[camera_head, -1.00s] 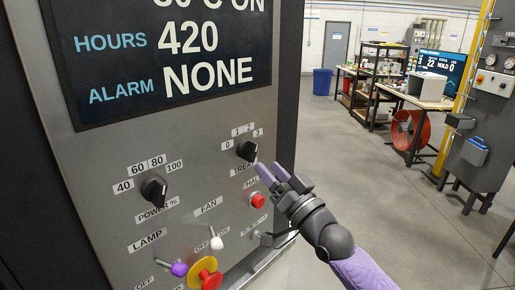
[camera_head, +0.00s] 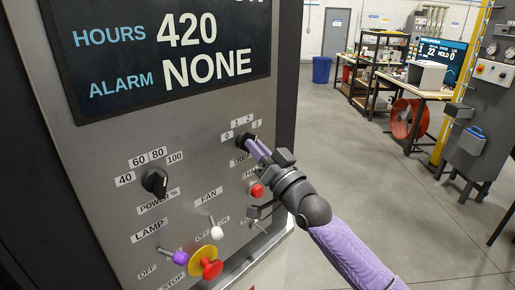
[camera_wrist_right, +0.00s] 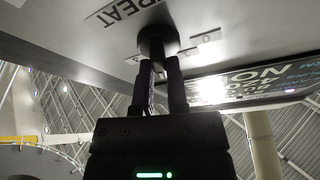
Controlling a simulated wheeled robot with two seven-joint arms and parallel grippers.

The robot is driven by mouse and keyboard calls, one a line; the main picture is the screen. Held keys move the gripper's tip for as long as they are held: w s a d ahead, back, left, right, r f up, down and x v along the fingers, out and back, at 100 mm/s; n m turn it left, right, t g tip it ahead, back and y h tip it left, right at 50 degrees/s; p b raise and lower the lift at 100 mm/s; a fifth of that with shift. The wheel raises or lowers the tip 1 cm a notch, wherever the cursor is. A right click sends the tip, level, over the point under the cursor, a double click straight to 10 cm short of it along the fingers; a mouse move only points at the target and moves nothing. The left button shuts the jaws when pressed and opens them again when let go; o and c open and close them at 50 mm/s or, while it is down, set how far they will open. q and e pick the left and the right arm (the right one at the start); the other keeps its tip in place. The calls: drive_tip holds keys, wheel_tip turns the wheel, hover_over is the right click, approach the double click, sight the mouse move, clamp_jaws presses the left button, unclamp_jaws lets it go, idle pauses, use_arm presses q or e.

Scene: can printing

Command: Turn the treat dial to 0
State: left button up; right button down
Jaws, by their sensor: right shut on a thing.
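The treat dial (camera_head: 244,137) is a black knob on the grey panel (camera_head: 105,150), with labels 0, 1, 2 and 3 in an arc above it. My right gripper (camera_head: 254,148) reaches it from the lower right, and its purple fingers cover part of the knob. In the right wrist view both fingertips (camera_wrist_right: 160,66) are closed on either side of the black dial (camera_wrist_right: 157,40), beneath the TREAT label. Which number the dial points to is hidden by the fingers. My left gripper is out of view.
The power dial (camera_head: 155,181) sits to the left. A red button (camera_head: 257,190) is close below my right gripper. The fan switch (camera_head: 216,232), purple lamp switch (camera_head: 180,257) and red stop button (camera_head: 212,268) are lower. Open floor lies right of the panel.

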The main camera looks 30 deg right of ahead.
drive_tip(key=n+g+y, duration=0.1)
drive_tip(key=n+y, duration=0.2)
drive_tip(key=n, duration=0.4)
drive_tip(key=n+g+y+b, duration=0.1)
drive_tip(key=n+g+y, duration=0.1)
drive_tip(key=n, duration=0.5)
drive_tip(key=n+g+y+b, duration=0.1)
drive_tip(key=n+y, duration=0.3)
drive_tip(key=n, duration=0.4)
drive_tip(key=shift+w+d+r+g, duration=0.1)
drive_tip(key=shift+d+g, duration=0.25)
drive_tip(key=shift+g, duration=0.25)
drive_tip(key=c, duration=0.6)
unclamp_jaws()
drive_tip(key=shift+c, duration=0.2)
